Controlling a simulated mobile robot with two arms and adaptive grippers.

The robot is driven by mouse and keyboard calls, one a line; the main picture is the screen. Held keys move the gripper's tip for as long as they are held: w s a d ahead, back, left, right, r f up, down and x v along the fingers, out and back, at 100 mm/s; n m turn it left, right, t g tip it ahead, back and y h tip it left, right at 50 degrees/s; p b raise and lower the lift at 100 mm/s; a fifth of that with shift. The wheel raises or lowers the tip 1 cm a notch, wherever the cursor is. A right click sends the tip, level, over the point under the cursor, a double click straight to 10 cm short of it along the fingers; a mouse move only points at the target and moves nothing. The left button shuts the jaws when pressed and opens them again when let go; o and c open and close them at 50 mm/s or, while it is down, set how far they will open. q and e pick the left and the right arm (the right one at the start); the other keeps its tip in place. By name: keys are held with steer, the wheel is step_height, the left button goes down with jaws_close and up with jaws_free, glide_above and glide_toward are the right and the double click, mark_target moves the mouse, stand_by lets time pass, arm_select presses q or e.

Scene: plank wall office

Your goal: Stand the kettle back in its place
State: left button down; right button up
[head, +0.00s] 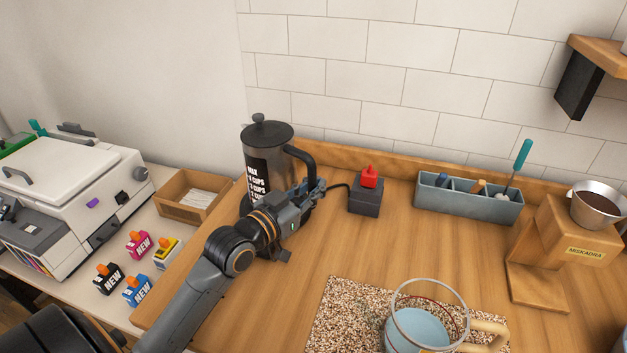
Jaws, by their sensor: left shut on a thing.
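The kettle (262,158) is a dark grey cylinder with a black lid and knob, white lettering on its side and a black handle (306,165) on its right. It looks upright at the back left of the wooden counter. My left gripper (312,192) is shut on the lower part of the handle. My gripper and wrist hide the kettle's lower part, so I cannot tell whether it touches what is under it. A dark cable runs from beside the kettle to a box with a red switch (368,190). My right gripper is out of view.
A glass vessel (428,325) with a wooden handle stands on a speckled mat (335,310) at the front. A blue-grey organizer (450,203) and a wooden dripper stand (545,245) are to the right. A wooden tray (185,207) and small cartons are left. The counter's middle is clear.

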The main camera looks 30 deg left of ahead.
arm_select(q)
steer(key=shift+f, duration=0.6)
steer(key=c, duration=1.8)
jaws_free()
steer(key=shift+f, duration=0.25)
steer(key=o, duration=0.5)
steer(key=shift+s, duration=0.1)
steer(key=s+a+b, duration=0.1)
steer(key=s+b, duration=0.1)
steer(key=s, duration=1)
steer(key=shift+a+r, duration=0.15)
steer(key=shift+a, duration=0.25)
